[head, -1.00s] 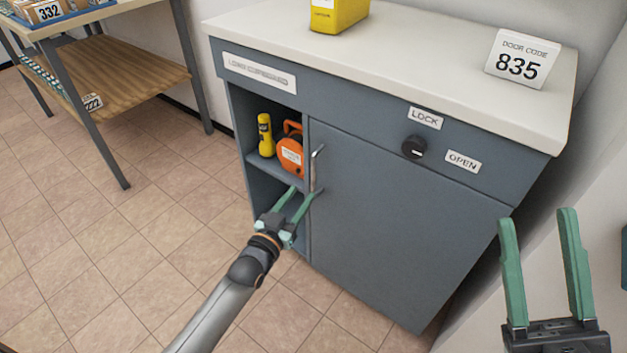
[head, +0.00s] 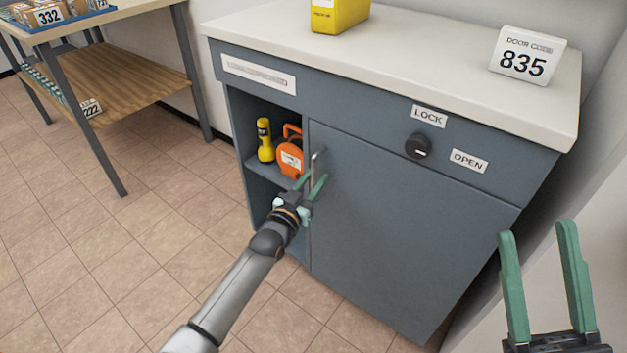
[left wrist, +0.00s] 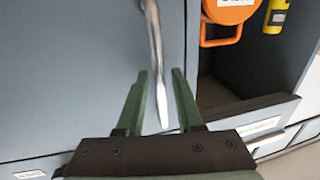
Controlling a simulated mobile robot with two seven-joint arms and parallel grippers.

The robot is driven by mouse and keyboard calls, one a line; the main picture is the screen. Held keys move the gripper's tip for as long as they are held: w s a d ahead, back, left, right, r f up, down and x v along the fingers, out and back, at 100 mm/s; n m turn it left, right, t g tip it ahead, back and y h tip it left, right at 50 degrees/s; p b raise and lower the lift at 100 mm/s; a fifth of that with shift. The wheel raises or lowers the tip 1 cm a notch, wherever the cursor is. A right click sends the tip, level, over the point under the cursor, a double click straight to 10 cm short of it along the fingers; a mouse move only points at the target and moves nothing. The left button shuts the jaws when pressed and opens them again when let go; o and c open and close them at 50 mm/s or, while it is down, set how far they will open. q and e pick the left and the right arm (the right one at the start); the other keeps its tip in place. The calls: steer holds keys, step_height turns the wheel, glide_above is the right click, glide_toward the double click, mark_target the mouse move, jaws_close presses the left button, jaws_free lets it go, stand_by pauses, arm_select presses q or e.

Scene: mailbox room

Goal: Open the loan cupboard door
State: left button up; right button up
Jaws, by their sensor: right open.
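The loan cupboard door (head: 400,235) is a grey-blue panel and looks shut. Its upright metal handle (head: 316,162) is at the door's left edge. In the left wrist view the handle (left wrist: 156,60) runs down between the two green fingers of my left gripper (left wrist: 160,90), with gaps on both sides. My left gripper (head: 312,184) is open at the handle's lower part, and the fingers partly cover it. A black knob (head: 418,146) sits between the LOCK label (head: 429,116) and the OPEN label (head: 469,161). My right gripper (head: 540,235) is open and empty at the lower right.
Left of the door, open shelves hold a yellow torch (head: 265,140) and an orange case (head: 290,155). On the white top (head: 420,55) stand a yellow box (head: 340,12) and an 835 door code sign (head: 527,57). A parcel table (head: 120,90) is at left. Floor in front is clear.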

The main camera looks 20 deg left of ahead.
arm_select(q)
jaws_close()
stand_by(1.1)
